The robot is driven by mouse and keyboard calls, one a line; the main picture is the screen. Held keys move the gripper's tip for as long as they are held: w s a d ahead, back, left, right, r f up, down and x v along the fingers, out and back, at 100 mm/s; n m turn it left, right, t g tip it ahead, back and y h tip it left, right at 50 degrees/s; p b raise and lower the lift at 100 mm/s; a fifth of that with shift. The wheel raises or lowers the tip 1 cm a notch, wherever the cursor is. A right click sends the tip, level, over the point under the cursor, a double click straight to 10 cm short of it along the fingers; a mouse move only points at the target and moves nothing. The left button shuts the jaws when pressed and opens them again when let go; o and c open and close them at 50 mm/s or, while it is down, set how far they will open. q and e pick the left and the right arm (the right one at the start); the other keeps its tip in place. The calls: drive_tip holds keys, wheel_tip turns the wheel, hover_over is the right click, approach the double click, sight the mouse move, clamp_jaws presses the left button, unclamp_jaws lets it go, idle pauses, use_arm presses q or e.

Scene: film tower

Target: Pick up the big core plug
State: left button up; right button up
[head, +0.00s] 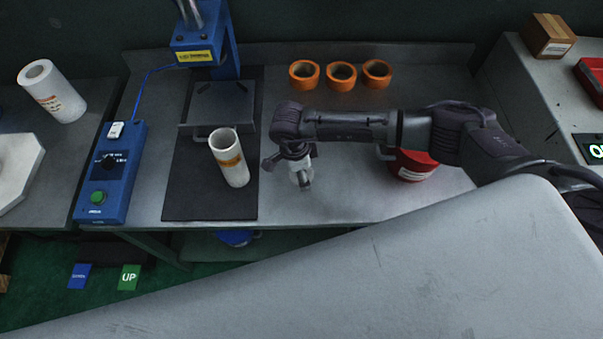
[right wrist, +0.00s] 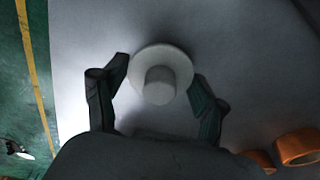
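The big core plug (right wrist: 160,86) is a pale grey round flange with a shorter cylinder standing up from its middle, seen from above in the right wrist view. My right gripper (right wrist: 159,72) has its two dark fingers spread, one on each side of the flange. The fingertips are very close to the rim; I cannot tell whether they touch it. In the head view my right gripper (head: 303,178) points down over the grey bench, right of the dark mat, and largely hides the plug. My left gripper is not in view.
A white tube with an orange label (head: 231,160) stands on the dark mat (head: 205,200). Several orange tape rolls (head: 341,76) sit at the back. A red container (head: 414,165) is partly behind my right arm. A blue control box (head: 110,170) lies at left.

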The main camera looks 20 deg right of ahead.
drive_tip(key=c, duration=0.6)
drive_tip(key=shift+r, duration=0.15)
